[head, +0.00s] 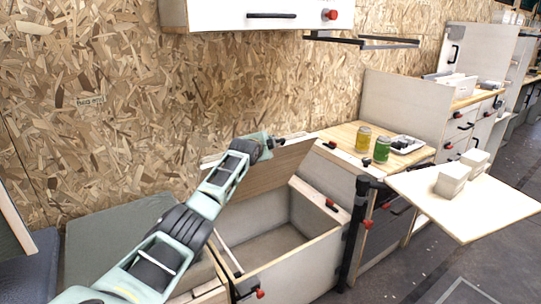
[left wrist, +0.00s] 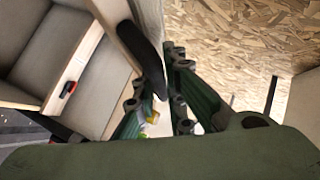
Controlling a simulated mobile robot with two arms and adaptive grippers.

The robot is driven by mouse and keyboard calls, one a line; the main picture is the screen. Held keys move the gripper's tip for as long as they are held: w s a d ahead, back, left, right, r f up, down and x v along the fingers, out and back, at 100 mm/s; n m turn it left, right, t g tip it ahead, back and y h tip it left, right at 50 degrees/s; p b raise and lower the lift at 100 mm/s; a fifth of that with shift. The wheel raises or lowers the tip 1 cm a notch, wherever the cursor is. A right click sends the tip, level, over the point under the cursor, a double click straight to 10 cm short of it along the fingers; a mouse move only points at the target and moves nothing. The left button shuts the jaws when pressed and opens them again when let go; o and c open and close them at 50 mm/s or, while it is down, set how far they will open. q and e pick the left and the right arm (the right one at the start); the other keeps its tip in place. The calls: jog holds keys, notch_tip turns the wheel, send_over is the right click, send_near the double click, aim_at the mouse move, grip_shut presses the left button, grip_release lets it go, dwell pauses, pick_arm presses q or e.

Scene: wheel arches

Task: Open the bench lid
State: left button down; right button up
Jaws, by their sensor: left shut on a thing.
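The bench lid (head: 265,176) is raised and tilted up toward the chipboard wall, so the open bench box (head: 300,268) below shows its empty grey interior. My left gripper (head: 262,146) is at the lid's upper edge and shut on it. In the left wrist view, my left gripper's fingers (left wrist: 164,78) stand around the end of a dark handle (left wrist: 141,47) along the lid edge; the exact contact is partly hidden. My right gripper is not in view.
A counter (head: 345,136) with a yellow jar (head: 363,139), a green jar (head: 382,150) and a tray (head: 408,145) stands right of the bench. A table leaf (head: 470,215) with white boxes juts out at right. A cabinet (head: 240,14) hangs above.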

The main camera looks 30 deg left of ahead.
pick_arm(q)
jog(key=shift+w+a+r, duration=0.2)
jog(key=shift+a+r, duration=0.05)
jog(key=shift+a, duration=0.2)
jog(key=shift+w+a+r, duration=0.15)
jog(key=shift+a+r, duration=0.05)
jog(key=shift+a, duration=0.25)
jog(key=c, duration=1.8)
grip_release()
